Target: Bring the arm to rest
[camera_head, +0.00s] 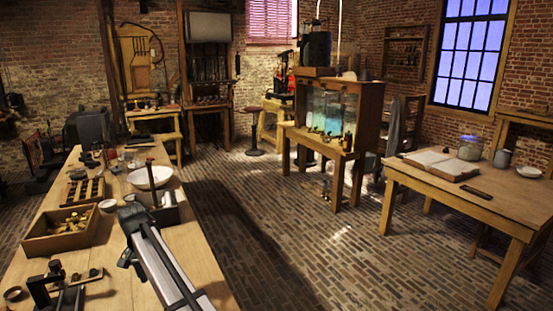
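A white and black link that appears to be my arm (168,262) reaches up from the bottom edge over the long wooden table (208,262) at the left. Its dark far end (131,214) is beside a grey metal cup (166,210) and in front of a white bowl (163,177). I cannot make out two separate fingertips there, so whether my gripper is open or shut does not show. I see nothing clearly held. Whether the arm touches the table or hangs above it cannot be told.
A wooden box of small brownish pieces (30,246) and a slotted rack (66,203) are left of the arm. Dark metal apparatus (68,290) stands at lower left. Another table (490,205) holds an open book (440,164).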

